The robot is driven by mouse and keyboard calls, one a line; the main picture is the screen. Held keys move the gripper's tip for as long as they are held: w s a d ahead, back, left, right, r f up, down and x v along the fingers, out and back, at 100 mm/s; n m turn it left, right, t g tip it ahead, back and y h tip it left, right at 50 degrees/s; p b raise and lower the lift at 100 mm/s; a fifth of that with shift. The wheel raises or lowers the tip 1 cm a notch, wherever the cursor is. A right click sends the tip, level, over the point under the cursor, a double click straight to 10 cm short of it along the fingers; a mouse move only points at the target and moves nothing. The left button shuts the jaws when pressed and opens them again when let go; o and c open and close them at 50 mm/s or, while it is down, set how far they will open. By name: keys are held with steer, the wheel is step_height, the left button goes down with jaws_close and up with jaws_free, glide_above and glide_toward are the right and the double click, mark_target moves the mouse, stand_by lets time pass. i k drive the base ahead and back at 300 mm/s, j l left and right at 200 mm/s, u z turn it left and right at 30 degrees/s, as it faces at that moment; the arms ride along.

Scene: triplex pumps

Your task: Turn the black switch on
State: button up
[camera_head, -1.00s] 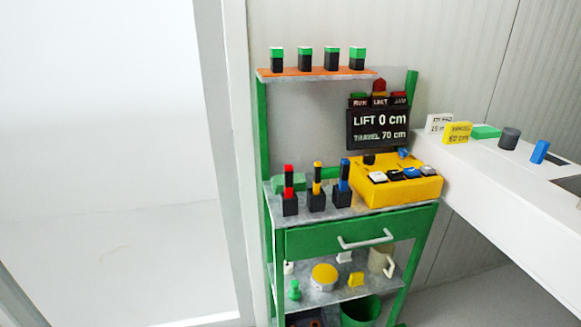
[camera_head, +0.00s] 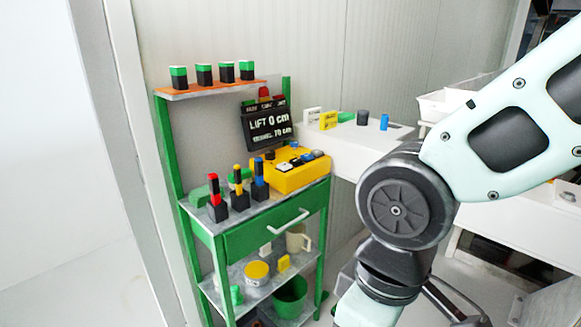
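A yellow control box (camera_head: 292,181) sits on the top of the green cart (camera_head: 262,240), at its right end. Its upper face carries a row of small switches in white, black and blue. A black knob-like part (camera_head: 270,154) stands at the box's back left corner. The switches are too small to tell which way any of them is set. My arm comes in from the right and bends down in front, well to the right of the box. My gripper is outside the view.
Three dark posts with red, yellow and blue tops stand left of the box. A dark display (camera_head: 268,127) reading "LIFT 0 cm" is behind it. A shelf (camera_head: 215,88) holds several green-topped blocks. A white counter (camera_head: 345,148) is right of the box. Floor at left is clear.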

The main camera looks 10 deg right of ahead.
mark_target(270, 155)
steer(key=i+l+u, duration=0.5)
steer(key=i+l, duration=0.35)
